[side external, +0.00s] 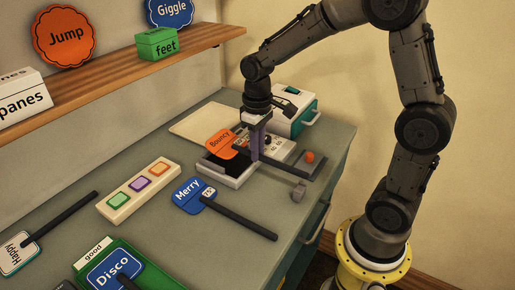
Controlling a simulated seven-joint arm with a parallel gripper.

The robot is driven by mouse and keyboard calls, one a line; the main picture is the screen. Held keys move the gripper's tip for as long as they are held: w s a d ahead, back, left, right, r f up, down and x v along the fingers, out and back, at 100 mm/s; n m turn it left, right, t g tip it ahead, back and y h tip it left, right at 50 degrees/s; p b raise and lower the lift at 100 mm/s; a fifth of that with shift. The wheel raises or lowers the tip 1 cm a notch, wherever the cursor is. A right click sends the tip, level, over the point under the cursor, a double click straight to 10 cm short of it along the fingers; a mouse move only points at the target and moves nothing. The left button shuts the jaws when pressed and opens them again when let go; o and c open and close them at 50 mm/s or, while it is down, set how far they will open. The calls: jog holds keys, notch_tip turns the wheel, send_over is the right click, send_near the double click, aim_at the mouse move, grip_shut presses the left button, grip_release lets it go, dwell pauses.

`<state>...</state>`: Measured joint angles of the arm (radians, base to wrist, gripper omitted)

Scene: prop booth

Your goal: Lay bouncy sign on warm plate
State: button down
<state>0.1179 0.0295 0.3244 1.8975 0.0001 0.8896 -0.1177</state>
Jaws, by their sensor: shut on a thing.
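The sign is over a low pale-framed unit (233,181) with a dark top, which appears to be the warm plate. I cannot tell whether the sign touches it. My fingers hide part of the unit and a small pale label behind them.
A white and teal box (293,112) stands behind my gripper. An orange knob (309,157) is to the right. The blue Merry sign (188,195) and a button panel (139,190) lie in front and left. A wooden shelf (120,72) holds more signs.

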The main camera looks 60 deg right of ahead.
jog(key=shift+f, duration=0.15)
dwell(0.4)
jog(key=shift+f, duration=0.8)
jog(key=shift+f, duration=1)
dwell(2.1)
jog(key=c, duration=0.6)
grip_release()
jog(key=shift+r, duration=0.15)
jog(key=shift+r, duration=3.9)
